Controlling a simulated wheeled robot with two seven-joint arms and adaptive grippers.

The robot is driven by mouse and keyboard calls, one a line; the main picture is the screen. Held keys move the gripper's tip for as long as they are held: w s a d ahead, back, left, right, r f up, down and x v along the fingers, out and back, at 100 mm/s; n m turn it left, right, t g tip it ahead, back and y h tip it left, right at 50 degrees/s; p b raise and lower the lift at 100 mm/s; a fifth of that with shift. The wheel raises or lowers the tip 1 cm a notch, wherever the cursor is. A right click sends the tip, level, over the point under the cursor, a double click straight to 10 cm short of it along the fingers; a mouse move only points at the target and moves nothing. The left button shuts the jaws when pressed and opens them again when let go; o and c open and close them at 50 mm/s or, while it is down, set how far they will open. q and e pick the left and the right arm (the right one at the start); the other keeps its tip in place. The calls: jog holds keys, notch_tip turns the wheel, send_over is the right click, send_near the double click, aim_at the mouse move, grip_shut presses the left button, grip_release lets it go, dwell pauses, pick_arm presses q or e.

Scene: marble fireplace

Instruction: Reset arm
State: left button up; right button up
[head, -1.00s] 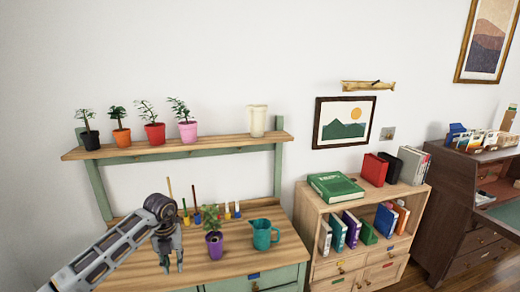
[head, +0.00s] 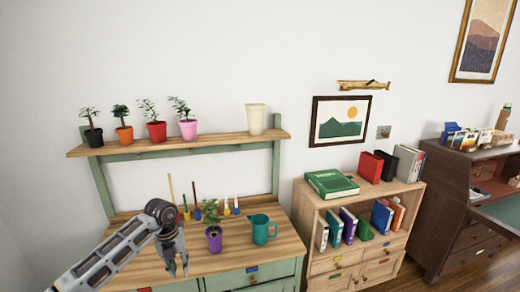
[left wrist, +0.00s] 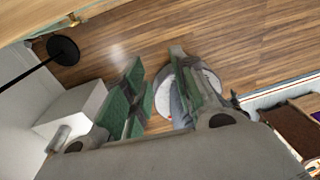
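My left arm comes in from the lower left of the head view. Its gripper (head: 177,272) points down in front of the potting bench (head: 285,246), left of a purple pot with a plant (head: 214,240). In the left wrist view the two fingers (left wrist: 157,95) stand apart with nothing held between them. Wood floor shows beyond them. My right gripper is in neither view.
A teal jug (head: 262,230) stands right of the purple pot. Several potted plants and a cream vase (head: 255,119) stand on the upper shelf (head: 220,140). A bookcase (head: 312,208) and dark desk (head: 425,228) are to the right.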

pick_arm(q)
jog(key=d+f+n+t+h, duration=0.2)
jog(key=d+f+n+h, duration=0.2)
jog(key=d+f+h, duration=0.95)
jog(key=s+a+f+n+t+y, duration=0.1)
jog(key=a+f+n+t+y, duration=0.15)
jog(key=f+n+t, duration=0.4)
jog(key=s+a+f+n+t+y, duration=0.2)
jog(key=f+n+t+y, duration=0.1)
jog(key=f+n, duration=0.55)
jog(key=s+a+f+n+g+y, duration=0.2)
jog(key=s+a+f+n+y, duration=0.2)
jog(key=s+f, duration=0.65)
jog(key=s+a+f+n+g+y, duration=0.1)
jog(key=s+a+f+n+y, duration=0.25)
jog(key=s+f, duration=0.65)
jog(key=s+f+n+g, duration=0.2)
jog(key=s+f, duration=0.3)
jog(key=s, duration=0.9)
jog(key=s+f+n+g+y, duration=0.1)
jog(key=s+f+g, duration=0.4)
jog(key=s, duration=1)
jog(key=shift+a+f+n, duration=0.3)
jog(key=shift+f+n, duration=0.1)
jog(key=shift+n, duration=0.25)
jog(key=shift+y, duration=0.25)
